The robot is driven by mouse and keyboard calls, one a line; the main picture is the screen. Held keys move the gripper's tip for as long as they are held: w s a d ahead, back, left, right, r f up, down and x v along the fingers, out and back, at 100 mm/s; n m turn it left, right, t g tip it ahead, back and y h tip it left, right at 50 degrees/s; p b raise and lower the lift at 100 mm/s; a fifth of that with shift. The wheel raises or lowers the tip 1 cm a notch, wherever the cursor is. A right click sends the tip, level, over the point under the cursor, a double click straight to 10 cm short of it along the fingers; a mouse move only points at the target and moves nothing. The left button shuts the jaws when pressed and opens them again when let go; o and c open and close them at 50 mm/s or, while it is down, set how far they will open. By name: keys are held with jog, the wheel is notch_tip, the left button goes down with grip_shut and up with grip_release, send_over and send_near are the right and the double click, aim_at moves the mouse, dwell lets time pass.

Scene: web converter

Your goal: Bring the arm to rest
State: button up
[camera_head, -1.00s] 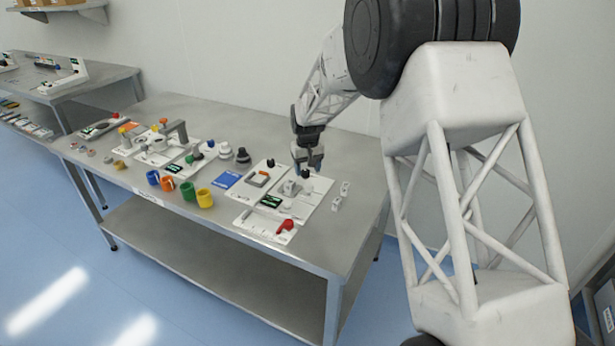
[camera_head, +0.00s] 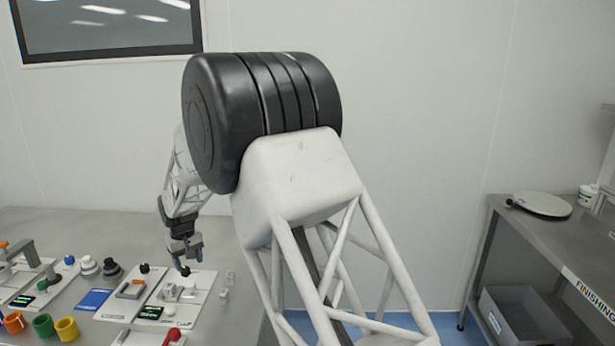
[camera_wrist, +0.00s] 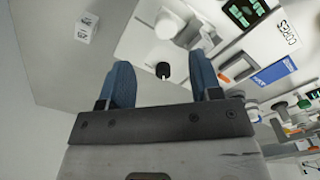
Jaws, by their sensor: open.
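My arm rises at the middle of the head view, bent at a large black joint. My gripper (camera_head: 185,257) hangs at the arm's far end, pointing down above a white panel (camera_head: 203,292) on the steel table (camera_head: 60,222). In the wrist view, its two blue fingers are spread apart with nothing between them. A black knob (camera_wrist: 163,70) on the panel shows beyond the gap. I cannot tell how high the fingertips are above the panel.
Two small white blocks (camera_head: 227,284) lie right of the panel. A blue card (camera_head: 93,299), a green ring (camera_head: 43,325) and a yellow ring (camera_head: 66,329) are to the left. A side bench (camera_head: 560,228) labelled FINISHING stands at right, with a grey bin (camera_head: 522,318) below.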

jog(key=s+d+r+m, duration=0.1)
jog(key=s+d+r, duration=0.4)
jog(key=d, duration=0.7)
jog(key=s+d+r+m+t, duration=0.1)
jog(key=s+d+r+m, duration=0.15)
jog(key=d+r, duration=0.75)
jog(key=s+d+r+m, duration=0.1)
jog(key=s+d+r, duration=0.35)
jog(key=d, duration=0.95)
jog(key=s+d+r+m+t, duration=0.1)
jog(key=s+d+r+m, duration=0.1)
jog(key=s+d, duration=1.25)
jog(key=s+d+f+m, duration=0.1)
jog(key=s+d, duration=0.3)
jog(key=s, duration=0.4)
jog(key=s+d+f+m, duration=0.1)
jog(key=s+d, duration=0.3)
jog(key=s, duration=0.5)
jog(key=shift+f+t, duration=0.3)
jog(key=shift+f, duration=0.4)
jog(key=shift+w+a+m, duration=0.1)
jog(key=shift+m, duration=0.15)
